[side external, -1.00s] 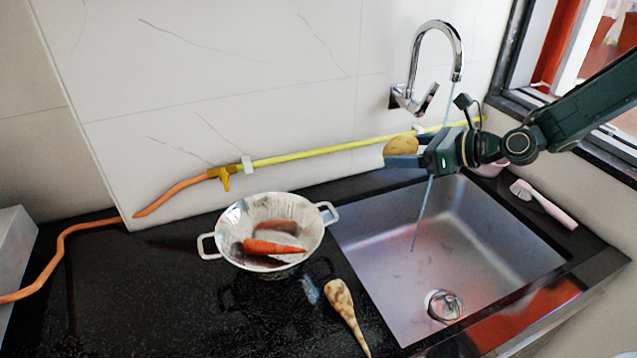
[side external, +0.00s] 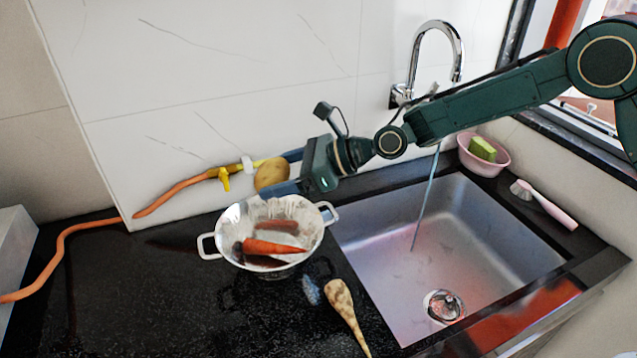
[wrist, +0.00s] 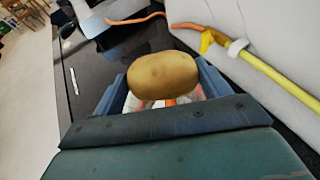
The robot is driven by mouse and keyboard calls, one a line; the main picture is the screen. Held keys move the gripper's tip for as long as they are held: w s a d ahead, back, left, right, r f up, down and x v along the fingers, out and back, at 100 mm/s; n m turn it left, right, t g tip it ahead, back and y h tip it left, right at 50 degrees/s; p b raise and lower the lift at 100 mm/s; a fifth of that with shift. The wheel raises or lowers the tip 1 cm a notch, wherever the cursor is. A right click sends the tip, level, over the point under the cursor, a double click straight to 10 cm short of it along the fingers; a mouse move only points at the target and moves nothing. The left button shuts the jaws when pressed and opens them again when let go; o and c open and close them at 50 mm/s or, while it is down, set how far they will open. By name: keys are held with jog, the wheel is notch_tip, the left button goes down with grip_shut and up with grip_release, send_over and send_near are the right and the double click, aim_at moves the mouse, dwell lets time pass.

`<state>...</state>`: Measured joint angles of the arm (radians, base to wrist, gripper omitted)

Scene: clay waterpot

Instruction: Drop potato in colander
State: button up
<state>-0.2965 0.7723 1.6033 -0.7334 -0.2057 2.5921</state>
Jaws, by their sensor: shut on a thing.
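My gripper (side external: 277,176) is shut on a tan potato (side external: 271,174), with a blue finger on either side of it. In the side view it holds the potato above the back part of the colander. The wrist view shows the potato (wrist: 163,75) between the fingers. The silver colander (side external: 232,256) stands on the black counter left of the sink, with a handle on each side. An orange carrot (side external: 273,247) and another reddish piece lie in it. In the wrist view the colander is mostly hidden behind the potato and gripper.
A parsnip-like root (side external: 343,308) lies on the counter in front of the colander. The sink (side external: 480,235) with running tap (side external: 437,40) is to the right. A pink bowl (side external: 484,160) with a green sponge and a pink brush (side external: 545,205) are beyond. A yellow and orange hose (side external: 180,190) runs along the wall.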

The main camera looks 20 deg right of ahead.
jog(key=shift+f, duration=0.15)
jog(key=shift+f, duration=2.85)
jog(key=o, duration=1.1)
jog(key=shift+d, duration=0.15)
jog(key=v, duration=1.3)
jog(key=shift+s+d, duration=0.2)
